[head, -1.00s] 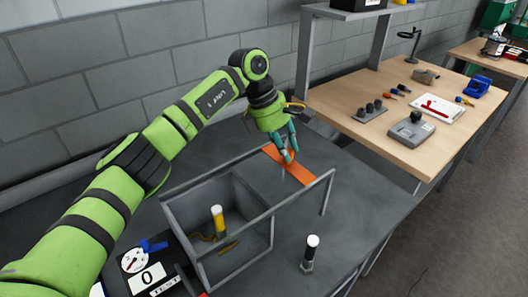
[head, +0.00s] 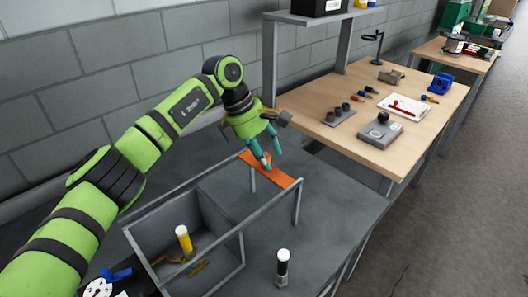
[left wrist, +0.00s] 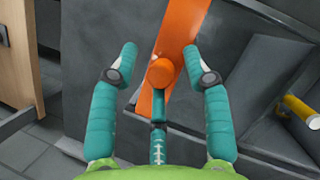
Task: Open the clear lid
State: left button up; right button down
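A grey box (head: 214,216) stands on the dark bench, with thin rails running right past it to a post. An orange strip (head: 284,181) lies across the far end of the rails. The clear panel itself cannot be made out. My left gripper (head: 262,164) is at the strip. In the left wrist view the orange strip (left wrist: 182,28) runs between its spread teal fingers, and an orange knob (left wrist: 160,73) sits between the fingertips with gaps on both sides. The gripper looks open. My right gripper is not in view.
A yellow cylinder with a white top (head: 184,240) stands inside the box. A black cylinder with a white top (head: 283,268) stands on the bench in front of the rails. A dial gauge (head: 97,289) is at lower left. A wooden table (head: 400,150) with tools stands at right.

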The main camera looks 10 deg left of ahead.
pick_arm(q)
jog(key=shift+w+a+r, duration=0.1)
jog(key=shift+a+r, duration=0.15)
jog(key=shift+a, duration=0.05)
jog(key=v, duration=1.1)
jog(key=shift+r, duration=0.25)
jog(key=shift+d, duration=0.15)
